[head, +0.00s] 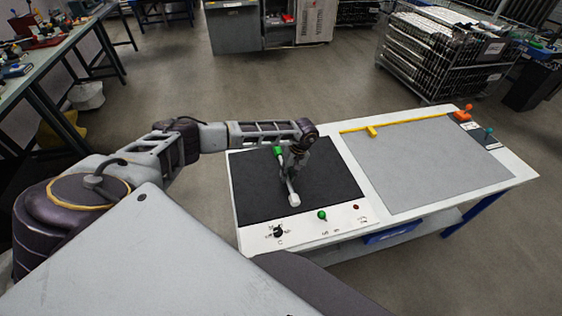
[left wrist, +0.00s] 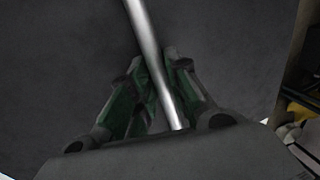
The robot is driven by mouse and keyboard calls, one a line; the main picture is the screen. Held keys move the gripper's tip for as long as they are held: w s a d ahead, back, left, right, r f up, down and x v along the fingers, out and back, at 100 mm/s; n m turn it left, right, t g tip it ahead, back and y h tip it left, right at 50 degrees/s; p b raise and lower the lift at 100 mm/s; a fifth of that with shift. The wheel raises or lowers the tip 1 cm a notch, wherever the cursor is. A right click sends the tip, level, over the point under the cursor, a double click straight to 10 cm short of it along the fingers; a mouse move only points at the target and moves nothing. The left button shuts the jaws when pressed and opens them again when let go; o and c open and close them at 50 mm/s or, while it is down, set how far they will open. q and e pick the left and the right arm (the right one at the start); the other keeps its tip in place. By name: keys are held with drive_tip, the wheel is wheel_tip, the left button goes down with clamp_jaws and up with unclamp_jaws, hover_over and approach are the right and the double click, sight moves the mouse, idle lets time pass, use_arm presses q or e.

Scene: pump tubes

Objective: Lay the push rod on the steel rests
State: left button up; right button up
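The push rod, a slim silver bar (left wrist: 150,40), runs diagonally between the two green-and-dark fingers of my left gripper (left wrist: 160,62) in the left wrist view. The fingertips are close together on either side of it. I cannot tell whether they press on it. In the head view my left gripper (head: 290,168) points down over the black mat (head: 245,185). A pale rod with a white end (head: 294,199) shows below it, and a green piece (head: 278,151) is beside the gripper. I cannot make out the steel rests. My right gripper is not in view.
The white table (head: 520,178) has a front strip with a green knob (head: 322,215) and a black knob (head: 278,231). On its right lie a bare grey panel (head: 425,165), a yellow bar (head: 405,123) and an orange-handled part (head: 465,113). A wire cart (head: 440,55) stands behind.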

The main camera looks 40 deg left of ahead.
use_arm(q)
clamp_jaws()
drive_tip(key=shift+r, duration=0.15)
wheel_tip(320, 180, up, 10)
drive_tip(key=shift+b, duration=0.45)
idle(1.1)
drive_tip(key=s+d+m+t+y, duration=0.1)
drive_tip(key=s+d+m+t, duration=0.1)
drive_tip(key=s+d+m, duration=0.3)
drive_tip(key=d+m, duration=0.4)
drive_tip(key=d, duration=0.3)
drive_tip(key=shift+d+f+m, duration=0.15)
drive_tip(key=shift+f+m, duration=0.2)
drive_tip(key=shift+m, duration=0.05)
drive_tip(key=shift+s, duration=0.1)
